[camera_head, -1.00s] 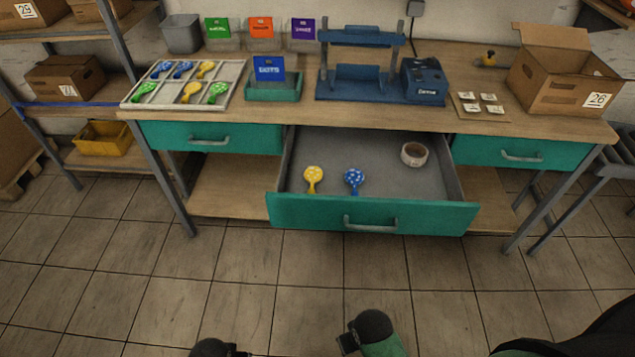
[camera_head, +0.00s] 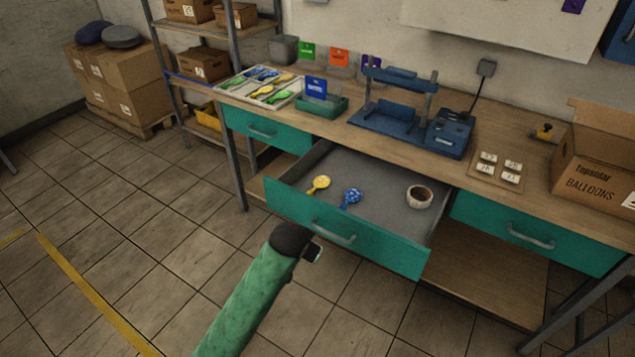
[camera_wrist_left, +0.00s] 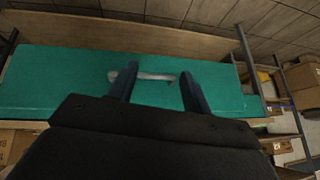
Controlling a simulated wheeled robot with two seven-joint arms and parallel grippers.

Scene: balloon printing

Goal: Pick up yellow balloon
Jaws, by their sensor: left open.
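A yellow balloon (camera_head: 319,184) with a pale pattern lies in the open drawer (camera_head: 380,190), near its left side. A blue patterned balloon (camera_head: 351,197) lies just to its right. My left gripper (camera_head: 314,253) is outside the drawer, in front of its teal face and below the yellow balloon in the picture. In the left wrist view my left gripper (camera_wrist_left: 159,78) has its two fingers apart, with nothing held between them. A teal drawer front with a grey handle (camera_wrist_left: 155,76) is beyond the fingers. The balloons do not show there. My right gripper is not in view.
A roll of tape (camera_head: 419,197) lies at the drawer's right side. A sectioned tray (camera_head: 231,86) of balloons, a blue press (camera_head: 400,115) and an open cardboard box (camera_head: 585,180) stand on the table. The floor in front is clear.

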